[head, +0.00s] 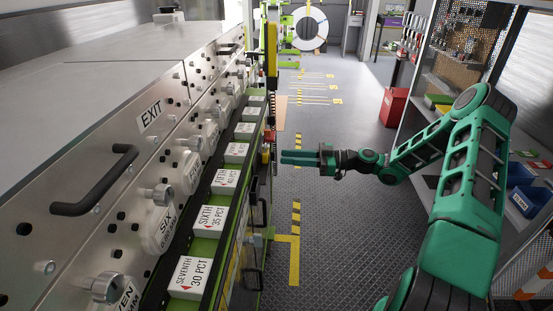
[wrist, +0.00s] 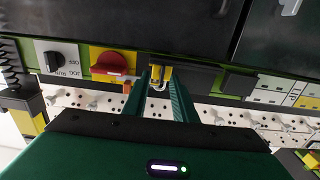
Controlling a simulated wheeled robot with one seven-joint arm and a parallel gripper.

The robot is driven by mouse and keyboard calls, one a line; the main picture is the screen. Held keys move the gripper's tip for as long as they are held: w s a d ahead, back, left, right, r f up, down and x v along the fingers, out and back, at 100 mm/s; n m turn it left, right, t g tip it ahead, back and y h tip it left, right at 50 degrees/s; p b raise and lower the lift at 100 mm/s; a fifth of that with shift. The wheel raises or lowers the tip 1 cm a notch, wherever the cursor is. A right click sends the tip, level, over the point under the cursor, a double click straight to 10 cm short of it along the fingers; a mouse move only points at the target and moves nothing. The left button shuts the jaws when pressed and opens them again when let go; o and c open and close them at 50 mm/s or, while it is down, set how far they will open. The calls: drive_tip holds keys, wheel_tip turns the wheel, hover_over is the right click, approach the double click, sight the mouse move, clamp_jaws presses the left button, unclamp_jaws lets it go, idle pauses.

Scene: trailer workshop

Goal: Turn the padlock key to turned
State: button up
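A small brass-yellow padlock (wrist: 157,72) hangs on the machine's front at the top centre of the wrist view, just right of a red rotary switch (wrist: 110,64) on a yellow plate. A pale loop shows below its body. I cannot make out the key or its angle. My gripper (wrist: 160,84) is open, with its two green fingers apart and the padlock showing between their tips. I cannot tell whether they touch it. In the head view my gripper (head: 283,157) reaches left toward the machine's side, close to the red switch (head: 267,146).
A black selector knob (wrist: 56,61) sits left of the red switch. The machine's long side has white labelled blocks (head: 208,220) and a black handle (head: 95,181). The floor aisle (head: 345,240) is clear. Shelving and a red bin (head: 394,107) stand at right.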

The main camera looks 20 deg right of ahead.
sight(271, 156)
drive_tip(key=shift+x, duration=1.65)
clamp_jaws()
drive_tip(key=shift+a, duration=0.1)
